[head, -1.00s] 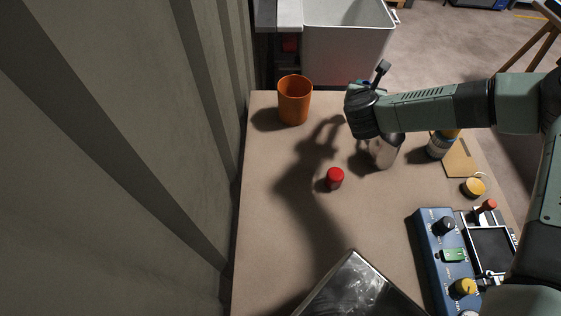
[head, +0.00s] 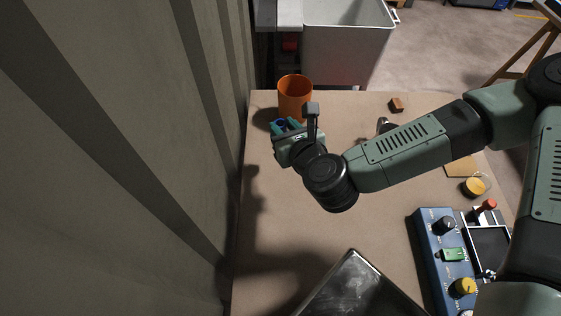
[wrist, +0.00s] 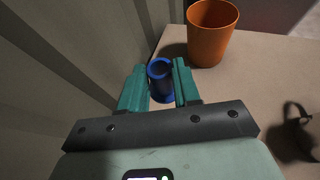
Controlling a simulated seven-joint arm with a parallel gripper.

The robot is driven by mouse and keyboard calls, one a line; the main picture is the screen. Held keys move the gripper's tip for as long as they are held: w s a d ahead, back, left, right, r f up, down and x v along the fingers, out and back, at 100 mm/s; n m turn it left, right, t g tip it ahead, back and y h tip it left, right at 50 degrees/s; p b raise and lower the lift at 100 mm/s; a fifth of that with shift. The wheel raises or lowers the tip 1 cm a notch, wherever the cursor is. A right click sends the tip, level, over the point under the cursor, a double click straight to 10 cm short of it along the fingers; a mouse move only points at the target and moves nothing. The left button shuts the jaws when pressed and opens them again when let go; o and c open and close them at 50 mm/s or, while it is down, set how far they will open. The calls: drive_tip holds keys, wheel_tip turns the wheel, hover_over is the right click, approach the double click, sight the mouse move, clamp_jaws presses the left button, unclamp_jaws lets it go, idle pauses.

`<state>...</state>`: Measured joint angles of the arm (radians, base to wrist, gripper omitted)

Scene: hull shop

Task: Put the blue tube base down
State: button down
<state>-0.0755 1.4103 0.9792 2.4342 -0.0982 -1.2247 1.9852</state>
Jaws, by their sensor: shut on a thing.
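The blue tube base (wrist: 161,84) is a short hollow cylinder with its open end toward the wrist camera. My gripper (wrist: 160,68) is shut on it, with one teal finger on each side. In the head view my gripper (head: 284,128) is over the far left of the table, just in front of the orange cup. Only a little of the tube base (head: 279,123) shows there. I cannot tell whether its lower end touches the table.
The orange cup (head: 294,98) stands close beyond my gripper. A corrugated wall (head: 190,150) borders the table (head: 265,215) on the left. A small brown block (head: 397,104) lies at the back right. A blue control box (head: 432,255) and dark metal tray (head: 352,290) are at the front.

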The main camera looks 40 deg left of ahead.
wheel_tip(320, 180, down, 12)
drive_tip(key=shift+r, duration=0.15)
idle(0.4)
drive_tip(key=c, duration=0.8)
unclamp_jaws()
drive_tip(key=v, duration=0.5)
wheel_tip(320, 180, up, 7)
drive_tip(key=shift+r, duration=0.1)
